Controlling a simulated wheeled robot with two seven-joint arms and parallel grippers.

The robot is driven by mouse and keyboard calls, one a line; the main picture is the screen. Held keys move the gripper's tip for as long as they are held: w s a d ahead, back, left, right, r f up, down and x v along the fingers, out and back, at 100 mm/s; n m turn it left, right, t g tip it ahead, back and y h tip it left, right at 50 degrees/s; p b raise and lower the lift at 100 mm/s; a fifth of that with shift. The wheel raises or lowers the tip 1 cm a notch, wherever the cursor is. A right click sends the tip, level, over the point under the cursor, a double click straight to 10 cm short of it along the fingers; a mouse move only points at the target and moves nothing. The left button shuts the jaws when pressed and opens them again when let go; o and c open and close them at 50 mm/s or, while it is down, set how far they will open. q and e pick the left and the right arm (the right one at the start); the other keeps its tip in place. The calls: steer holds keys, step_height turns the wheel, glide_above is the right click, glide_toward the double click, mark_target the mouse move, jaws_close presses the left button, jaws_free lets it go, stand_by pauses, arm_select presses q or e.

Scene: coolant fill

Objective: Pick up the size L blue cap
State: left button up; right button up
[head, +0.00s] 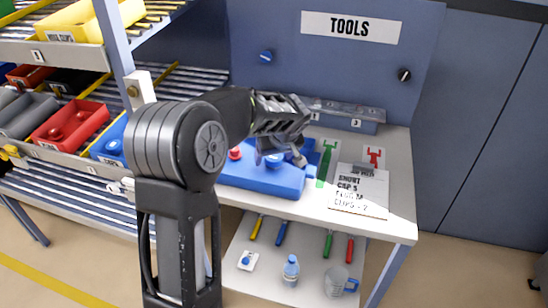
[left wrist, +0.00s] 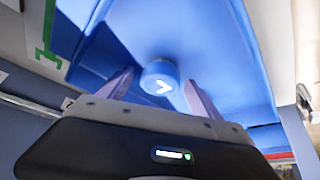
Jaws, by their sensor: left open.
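The blue cap (left wrist: 160,79) with a white angled mark, like a turned L, sits between the two fingers of my left gripper in the left wrist view. Gaps show on both sides of it, so the gripper is open around or just above it; I cannot tell the exact height. In the head view my left gripper (head: 287,154) hangs over the blue tray (head: 262,182) on the workbench, and the blue cap (head: 274,160) is partly hidden beneath it. A red cap (head: 235,153) sits at the tray's left. My right gripper is in neither view.
A paper sheet (head: 359,188) and green (head: 328,160) and red tool shapes lie right of the tray. A grey numbered rail (head: 345,115) stands behind. A rack with a red bin (head: 72,124) is at left. The lower shelf holds tools, a bottle (head: 291,271) and a jug (head: 337,281).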

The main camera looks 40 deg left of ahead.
arm_select(q)
steer(key=shift+c, duration=0.5)
steer(key=c, duration=1.3)
step_height(320, 180, up, 10)
steer(key=shift+f+b, duration=0.1)
steer(key=shift+b, duration=0.4)
